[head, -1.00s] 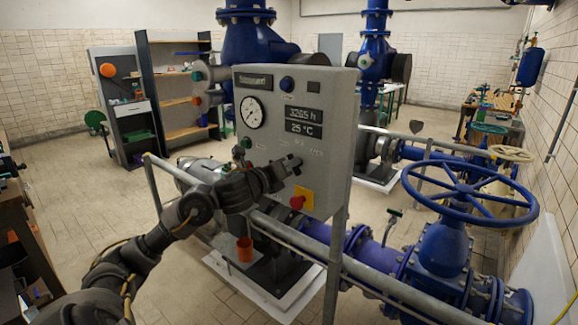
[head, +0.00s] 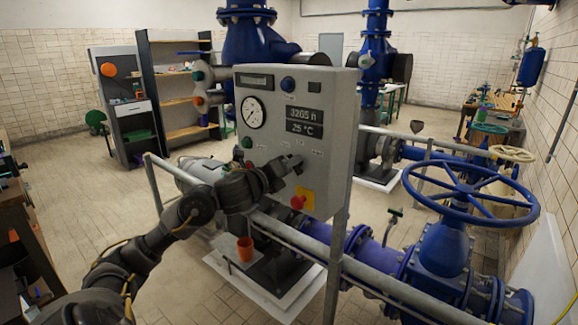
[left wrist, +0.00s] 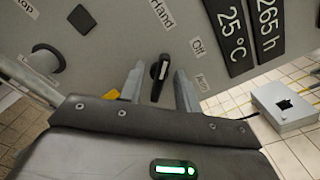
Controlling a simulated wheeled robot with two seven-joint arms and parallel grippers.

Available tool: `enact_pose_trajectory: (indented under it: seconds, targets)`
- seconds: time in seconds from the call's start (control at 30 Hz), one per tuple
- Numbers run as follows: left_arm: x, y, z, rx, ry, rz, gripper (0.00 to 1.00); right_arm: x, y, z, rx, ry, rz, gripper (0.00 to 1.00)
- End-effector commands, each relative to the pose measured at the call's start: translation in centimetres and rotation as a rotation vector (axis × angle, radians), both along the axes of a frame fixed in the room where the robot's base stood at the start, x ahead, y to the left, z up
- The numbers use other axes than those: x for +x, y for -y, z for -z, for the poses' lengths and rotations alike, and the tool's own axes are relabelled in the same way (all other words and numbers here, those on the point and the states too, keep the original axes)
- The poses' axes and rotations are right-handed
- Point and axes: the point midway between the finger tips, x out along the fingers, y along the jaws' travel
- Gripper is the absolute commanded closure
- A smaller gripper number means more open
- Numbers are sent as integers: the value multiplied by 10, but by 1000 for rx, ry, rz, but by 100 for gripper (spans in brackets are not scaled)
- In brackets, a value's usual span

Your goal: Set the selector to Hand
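The selector (left wrist: 160,78) is a black knob with a white pointer mark on the grey control panel (head: 325,170). In the left wrist view, the labels Hand (left wrist: 161,13), Off (left wrist: 198,47) and Auto (left wrist: 203,82) are beside it. The white mark points up in that view, roughly towards the Hand label. My left gripper (left wrist: 159,68) is open, with one finger on each side of the knob and small gaps visible. In the head view, my left gripper (head: 290,164) is at the panel's lower middle and hides the selector. My right gripper is out of view.
A red mushroom button (head: 297,202) on a yellow plate sits just below my left gripper. A green button (head: 247,143) and a round gauge (head: 252,112) are up and left. A grey rail (head: 300,240) and an orange cup (head: 245,249) are below the panel.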

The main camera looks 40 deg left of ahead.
Motion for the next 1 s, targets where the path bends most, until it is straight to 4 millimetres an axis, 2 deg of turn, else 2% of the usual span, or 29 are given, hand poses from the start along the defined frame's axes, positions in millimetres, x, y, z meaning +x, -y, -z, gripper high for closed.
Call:
enact_pose_trajectory:
  seconds: [0.23, 0.37, 0.7, 1.0]
  targets:
    - [-1, 0, 0, 1, -1, 1, 67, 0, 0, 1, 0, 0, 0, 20]
    - [-10, -1, 2, 3, -1, -1, 67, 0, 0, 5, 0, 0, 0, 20]
    - [-66, 1, 4, 4, -3, 0, 67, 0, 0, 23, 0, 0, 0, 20]
    - [-99, 2, 1, 0, -1, 1, 67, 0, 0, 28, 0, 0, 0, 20]
